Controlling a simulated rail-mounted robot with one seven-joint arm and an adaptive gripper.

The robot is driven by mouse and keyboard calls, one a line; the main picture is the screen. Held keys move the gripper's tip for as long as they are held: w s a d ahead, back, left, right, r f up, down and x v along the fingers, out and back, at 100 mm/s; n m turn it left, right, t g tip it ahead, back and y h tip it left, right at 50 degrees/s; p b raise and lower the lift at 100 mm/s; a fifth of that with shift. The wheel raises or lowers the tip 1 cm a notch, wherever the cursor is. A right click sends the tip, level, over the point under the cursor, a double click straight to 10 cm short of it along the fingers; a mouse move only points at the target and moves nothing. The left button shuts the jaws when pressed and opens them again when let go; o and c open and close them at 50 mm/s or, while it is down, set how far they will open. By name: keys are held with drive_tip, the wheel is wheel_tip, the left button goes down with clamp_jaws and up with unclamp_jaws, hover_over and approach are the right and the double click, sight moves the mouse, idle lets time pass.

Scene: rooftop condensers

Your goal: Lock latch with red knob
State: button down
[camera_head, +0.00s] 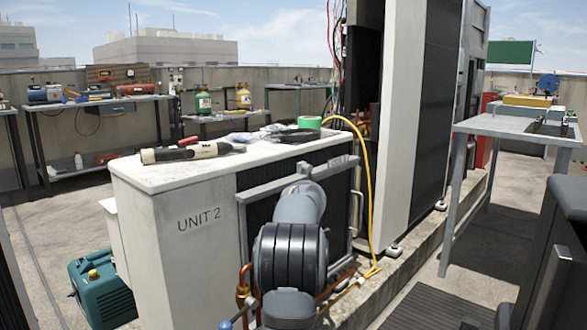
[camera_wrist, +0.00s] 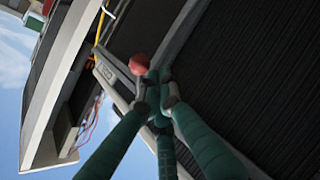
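The red knob (camera_wrist: 140,65) shows in the wrist view, just beyond my fingertips and close to a grey metal bar. My gripper (camera_wrist: 155,98) has green fingers with grey tips, drawn close together around a teal part beside the knob. I cannot tell whether the tips touch the knob or latch, or what the teal part belongs to. In the head view my arm reaches the grey frame (camera_head: 265,186) on the front of the white UNIT 2 cabinet (camera_head: 190,250). There the knob and latch are hidden behind my arm, and my fingers cannot be made out.
A dark tool with a light band (camera_head: 190,151) and green tape (camera_head: 309,122) lie on the cabinet top. A yellow hose (camera_head: 369,190) and copper pipes run at its right. A tall panel (camera_head: 396,120) stands behind. A metal table (camera_head: 500,126) stands at right.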

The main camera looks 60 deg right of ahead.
drive_tip(key=shift+d+f, duration=0.2)
drive_tip(key=shift+d, duration=0.05)
drive_tip(key=shift+a, duration=0.1)
idle(0.5)
drive_tip(key=s+a+r, duration=0.2)
drive_tip(key=a, duration=1)
drive_tip(key=shift+s+a+r+p, duration=0.2)
drive_tip(key=shift+s+a+p, duration=0.1)
drive_tip(key=shift+p, duration=0.15)
